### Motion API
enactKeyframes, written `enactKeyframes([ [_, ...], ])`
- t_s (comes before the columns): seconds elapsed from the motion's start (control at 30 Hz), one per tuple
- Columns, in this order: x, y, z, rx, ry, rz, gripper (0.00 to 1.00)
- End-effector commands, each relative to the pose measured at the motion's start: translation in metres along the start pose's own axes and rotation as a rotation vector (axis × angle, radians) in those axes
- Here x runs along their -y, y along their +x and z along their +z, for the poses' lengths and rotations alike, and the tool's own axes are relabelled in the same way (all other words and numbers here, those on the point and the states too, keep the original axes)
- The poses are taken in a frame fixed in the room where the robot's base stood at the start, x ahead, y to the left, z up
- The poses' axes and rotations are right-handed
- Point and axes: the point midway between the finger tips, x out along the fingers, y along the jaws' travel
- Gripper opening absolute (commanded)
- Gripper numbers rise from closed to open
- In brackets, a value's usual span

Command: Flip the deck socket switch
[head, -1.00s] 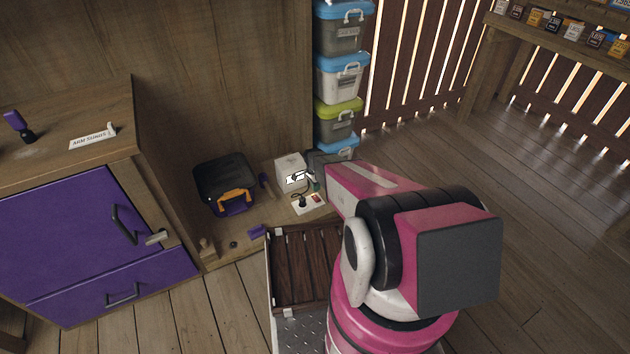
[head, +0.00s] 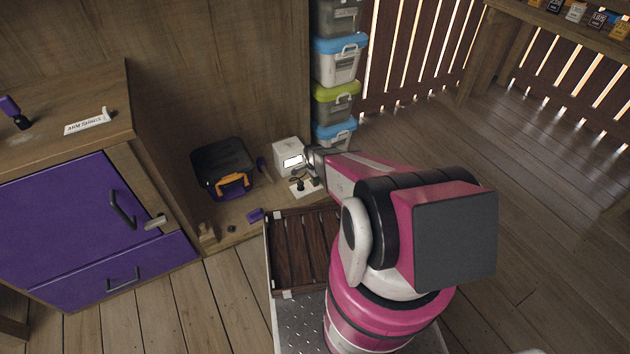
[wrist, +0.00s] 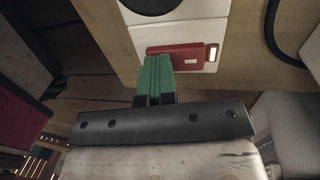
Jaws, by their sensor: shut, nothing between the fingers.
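The deck socket is a white plate (head: 306,190) on the low wooden deck, with a black plug standing in it in the head view. In the wrist view the plate (wrist: 140,36) carries a long red switch (wrist: 188,54) with a lit yellowish-white lamp (wrist: 212,53) at its right end. My gripper (wrist: 158,60) is shut and empty, its green fingertips together over the lower left edge of the switch. Whether they touch it I cannot tell. In the head view my arm reaches over the socket's right side and the switch is not clearly visible.
A white box (head: 288,150) with a bright front panel stands just behind the socket. A black toolbox (head: 222,165) is to the left, stacked lidded bins (head: 336,65) behind. A dark cable (wrist: 275,35) shows at wrist-view right.

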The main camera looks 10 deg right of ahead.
Motion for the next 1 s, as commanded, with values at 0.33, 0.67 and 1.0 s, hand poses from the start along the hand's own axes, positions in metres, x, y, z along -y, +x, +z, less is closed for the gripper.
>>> enactKeyframes([
  [0.33, -0.006, 0.013, 0.0, 0.0, 0.001, -0.184, 0.0],
  [0.67, -0.007, 0.022, 0.0, 0.002, -0.001, -0.174, 0.0],
  [1.0, 0.002, 0.022, -0.001, 0.001, -0.001, -0.173, 0.0],
])
